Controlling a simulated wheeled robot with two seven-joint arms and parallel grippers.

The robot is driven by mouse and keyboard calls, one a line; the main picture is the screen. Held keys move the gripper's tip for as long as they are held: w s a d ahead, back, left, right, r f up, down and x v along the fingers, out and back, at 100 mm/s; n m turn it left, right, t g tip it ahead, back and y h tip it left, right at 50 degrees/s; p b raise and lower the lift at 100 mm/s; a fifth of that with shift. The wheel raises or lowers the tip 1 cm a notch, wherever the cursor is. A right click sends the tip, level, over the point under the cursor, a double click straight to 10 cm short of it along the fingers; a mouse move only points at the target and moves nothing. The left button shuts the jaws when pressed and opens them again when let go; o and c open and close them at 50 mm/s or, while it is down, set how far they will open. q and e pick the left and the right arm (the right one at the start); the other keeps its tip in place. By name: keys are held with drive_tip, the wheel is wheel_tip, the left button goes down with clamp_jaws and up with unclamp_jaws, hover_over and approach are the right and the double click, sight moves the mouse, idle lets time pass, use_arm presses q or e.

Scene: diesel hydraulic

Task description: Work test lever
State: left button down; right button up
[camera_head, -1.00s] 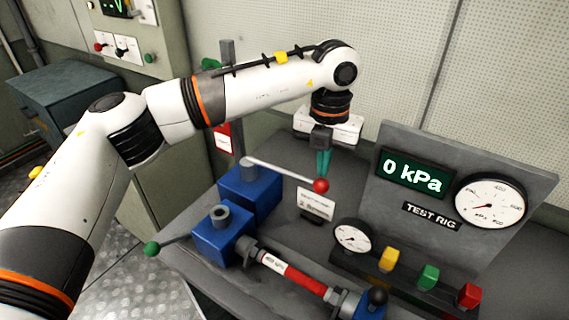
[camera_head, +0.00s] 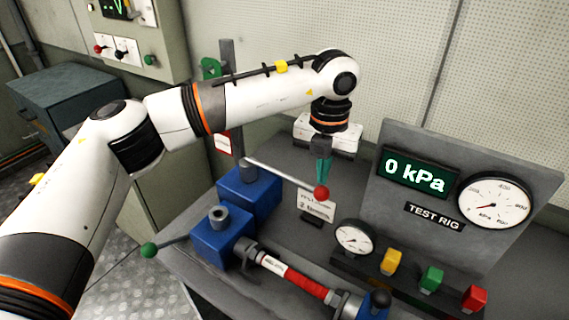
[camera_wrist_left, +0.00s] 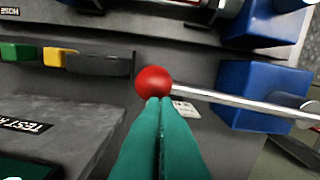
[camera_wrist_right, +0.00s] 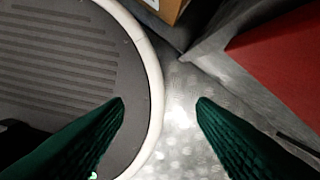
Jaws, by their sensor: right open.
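A lever with a silver rod and a red ball (camera_head: 321,193) reaches right from a blue block (camera_head: 250,192) on the grey bench. The ball also shows in the left wrist view (camera_wrist_left: 153,82). My left gripper (camera_head: 322,180) points down at the ball. Its green fingers (camera_wrist_left: 161,101) are together, with their tips at the ball's edge; I cannot tell whether they touch it. The display (camera_head: 416,172) reads 0 kPa. My right gripper (camera_wrist_right: 160,102) is open and empty in the right wrist view, away from the bench.
A second blue block (camera_head: 219,240) has a green-ball lever (camera_head: 150,250) on the left. A red hose (camera_head: 305,284), small gauge (camera_head: 353,238), and yellow, green and red buttons (camera_head: 431,279) line the front. The rig panel (camera_head: 455,240) stands at right. A grey cabinet (camera_head: 70,100) is at left.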

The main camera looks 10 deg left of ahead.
use_arm(q)
drive_tip(key=shift+f+b, duration=1.15)
drive_tip(key=shift+f, duration=0.5)
drive_tip(key=shift+r, duration=0.1)
wheel_tip(320, 180, up, 10)
drive_tip(key=p, duration=0.5)
idle(0.6)
drive_tip(key=shift+f+b, duration=3.6)
drive_tip(key=shift+f, duration=1.6)
wheel_tip(320, 180, up, 11)
drive_tip(key=p, duration=0.6)
drive_tip(key=shift+f, duration=0.2)
